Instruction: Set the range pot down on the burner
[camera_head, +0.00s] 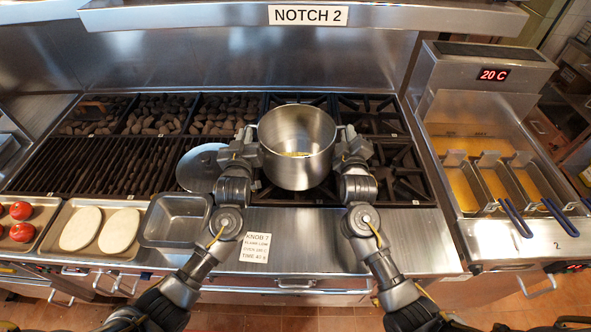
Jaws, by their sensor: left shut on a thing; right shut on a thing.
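The range pot (297,165) is a tall steel pot with a little yellowish content at its bottom. It is upright at the centre of the view, over the burner grates (398,180). My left gripper (252,143) is shut on the pot's left handle, and my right gripper (344,143) is shut on its right handle. The pot hides the grate beneath it, so I cannot tell whether its base touches the grate.
A round lid (203,168) lies left of the pot. An empty steel pan (176,222), a tray with two pale patties (100,232) and tomatoes (20,211) line the front left. A charcoal grill (95,165) is left, fryers (500,185) right. A "KNOB 7" card (255,248) is in front.

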